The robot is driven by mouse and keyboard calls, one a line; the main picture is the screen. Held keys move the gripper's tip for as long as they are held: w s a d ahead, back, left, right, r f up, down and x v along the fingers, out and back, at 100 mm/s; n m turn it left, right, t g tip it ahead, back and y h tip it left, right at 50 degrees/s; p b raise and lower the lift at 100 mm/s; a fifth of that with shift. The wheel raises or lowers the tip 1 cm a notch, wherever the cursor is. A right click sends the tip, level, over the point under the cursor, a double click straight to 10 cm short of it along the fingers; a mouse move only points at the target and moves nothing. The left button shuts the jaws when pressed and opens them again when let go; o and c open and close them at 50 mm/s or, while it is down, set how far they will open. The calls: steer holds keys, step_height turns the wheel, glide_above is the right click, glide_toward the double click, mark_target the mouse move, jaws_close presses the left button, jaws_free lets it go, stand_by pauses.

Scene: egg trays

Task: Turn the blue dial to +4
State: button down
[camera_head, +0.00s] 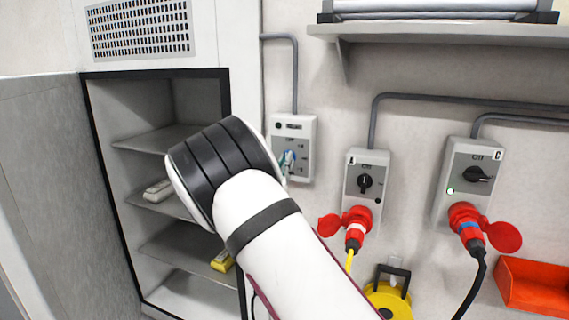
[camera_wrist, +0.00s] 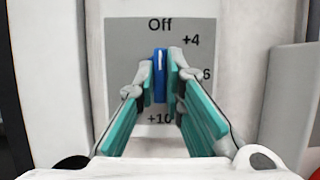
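The blue dial (camera_wrist: 160,82) stands upright in the middle of a grey plate (camera_wrist: 121,50) in the wrist view. Its white mark is at the top, below "Off". "+4" is at the upper right, a label ending in 6 at the right, partly covered, and "+10" at the bottom. My gripper (camera_wrist: 161,76) has one fingertip on each side of the dial, close against it with no clear gap. In the head view the dial's light grey box (camera_head: 294,126) is on the wall, and my arm hides its lower left part.
Two other boxes with black knobs, A (camera_head: 367,160) and C (camera_head: 470,165), are on the wall to the right, with red plugs below. An open shelf cabinet (camera_head: 160,140) is at the left. A wall shelf (camera_head: 440,33) runs above. An orange bin (camera_head: 535,285) is at the lower right.

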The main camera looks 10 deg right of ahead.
steer(key=shift+m, duration=0.5)
steer(key=shift+w+r+m+g+h+b, duration=0.1)
steer(key=shift+m+g+h+b, duration=0.45)
steer(key=shift+m, duration=1.35)
steer(key=shift+s+m+g+h+b, duration=0.1)
steer(key=shift+m+g+h, duration=0.55)
steer(key=shift+m+g, duration=0.9)
steer(key=shift+w+r+m+g+h+b, duration=0.1)
steer(key=shift+m+g+h+b, duration=0.35)
steer(key=shift+m, duration=1.8)
steer(key=c, duration=1.7)
jaws_free()
steer(key=shift+f, duration=0.1)
